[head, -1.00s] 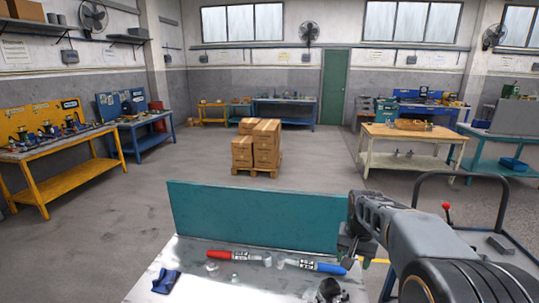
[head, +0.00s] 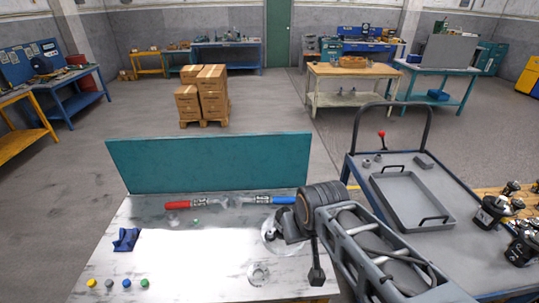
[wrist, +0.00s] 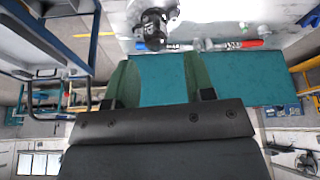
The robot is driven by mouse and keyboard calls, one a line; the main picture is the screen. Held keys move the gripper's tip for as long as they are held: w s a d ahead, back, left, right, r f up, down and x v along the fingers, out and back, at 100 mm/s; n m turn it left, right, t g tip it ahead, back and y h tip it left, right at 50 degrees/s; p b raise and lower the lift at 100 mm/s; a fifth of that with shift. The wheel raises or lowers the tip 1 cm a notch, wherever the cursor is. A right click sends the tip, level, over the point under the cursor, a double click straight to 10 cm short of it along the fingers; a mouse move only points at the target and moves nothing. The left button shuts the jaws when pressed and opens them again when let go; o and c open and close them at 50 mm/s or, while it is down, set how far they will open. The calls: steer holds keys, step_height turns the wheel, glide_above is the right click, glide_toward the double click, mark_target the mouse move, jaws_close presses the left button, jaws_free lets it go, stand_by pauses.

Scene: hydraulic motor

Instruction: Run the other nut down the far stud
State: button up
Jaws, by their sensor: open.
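My gripper (wrist: 160,62) shows in the wrist view with its two green fingers wide apart and nothing between them. The teal panel lies behind them in that view. A dark machine part (wrist: 153,28), probably the motor, stands on the bench beyond the fingertips, apart from them. In the head view, a dark part (head: 270,236) shows on the bench beside my arm, which covers some of it. My fingers cannot be made out clearly in the head view. The far stud and the nuts cannot be made out in either view.
A cart (head: 463,200) with a grey tray (head: 410,200) stands right. Dark fittings (head: 490,212) sit beyond.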

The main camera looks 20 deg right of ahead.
steer(key=w+d+f+n+g+p, duration=0.1)
steer(key=w+d+f+n, duration=0.2)
steer(key=w+n, duration=0.4)
steer(key=w+d+f+n+g+p, duration=0.1)
steer(key=w+d+f+n+p, duration=0.1)
steer(key=w+f+n, duration=0.3)
steer(key=w+d+f+n+g+p, duration=0.1)
steer(key=w+d+f+n, duration=0.3)
steer(key=w+n, duration=0.5)
steer(key=shift+w+d+f+n+g+p, duration=0.15)
steer(key=shift+w+f+n+g+p, duration=0.15)
steer(key=shift+w+f+n+g, duration=0.25)
steer(key=shift+f+b, duration=3.05)
steer(key=shift+f, duration=1.25)
steer(key=shift+c, duration=0.4)
